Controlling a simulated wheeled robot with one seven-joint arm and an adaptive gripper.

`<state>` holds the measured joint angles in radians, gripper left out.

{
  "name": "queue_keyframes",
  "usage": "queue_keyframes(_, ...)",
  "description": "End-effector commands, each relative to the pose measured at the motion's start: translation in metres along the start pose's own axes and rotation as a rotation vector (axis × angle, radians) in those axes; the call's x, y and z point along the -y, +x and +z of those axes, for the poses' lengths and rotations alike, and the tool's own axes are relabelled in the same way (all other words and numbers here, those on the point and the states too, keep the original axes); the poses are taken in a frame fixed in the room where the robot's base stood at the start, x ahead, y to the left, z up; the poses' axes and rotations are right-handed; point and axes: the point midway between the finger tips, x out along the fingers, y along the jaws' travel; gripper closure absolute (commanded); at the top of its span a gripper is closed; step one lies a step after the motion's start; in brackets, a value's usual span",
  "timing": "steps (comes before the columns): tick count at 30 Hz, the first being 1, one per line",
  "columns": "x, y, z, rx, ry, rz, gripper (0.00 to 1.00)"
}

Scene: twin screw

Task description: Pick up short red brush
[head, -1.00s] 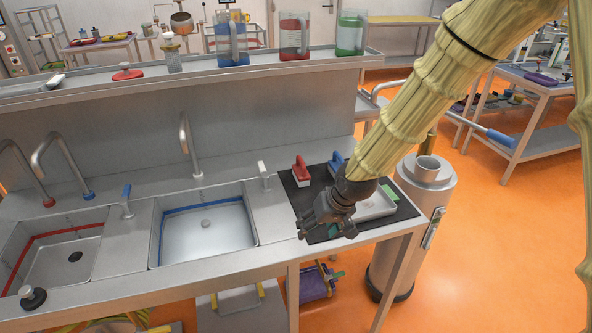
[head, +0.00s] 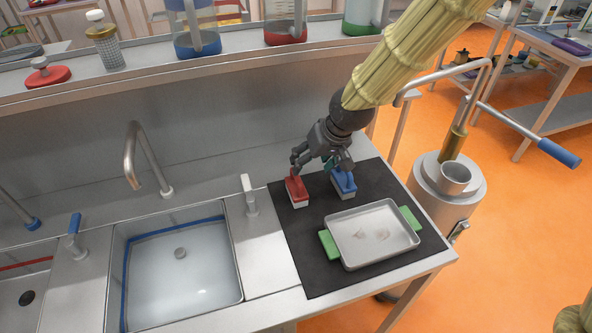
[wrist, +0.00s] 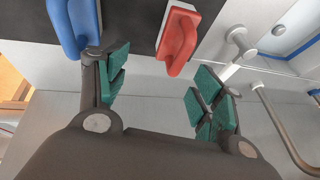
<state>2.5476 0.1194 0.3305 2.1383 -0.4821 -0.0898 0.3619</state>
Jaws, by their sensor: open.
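The short red brush (head: 296,188) stands on the black mat near its back left corner, with a red handle and a pale base. My gripper (head: 322,164) is open and empty, just behind and above the red brush and the blue brush (head: 343,182). In the wrist view the red brush (wrist: 177,42) shows ahead of the gap between my green-padded fingers (wrist: 160,92), and the blue brush (wrist: 76,27) lies by the left finger. Neither brush is between the pads. I cannot tell whether the left finger touches the blue brush.
A metal tray with green handles (head: 372,234) sits on the front right of the black mat (head: 310,262). A sink (head: 185,270) and small taps (head: 250,194) lie to the left. The shelf (head: 180,78) with jugs runs behind.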

Motion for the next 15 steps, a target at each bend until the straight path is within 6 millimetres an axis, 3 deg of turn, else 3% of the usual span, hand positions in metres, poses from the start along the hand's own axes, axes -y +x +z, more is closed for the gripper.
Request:
queue_keyframes(5,0.008,0.002,0.009,-0.008,-0.009,0.002,0.33)
queue_keyframes(9,0.011,0.017,0.012,-0.009,-0.012,0.003,0.33)
queue_keyframes(15,0.005,0.048,0.001,0.001,-0.008,0.0,0.33)
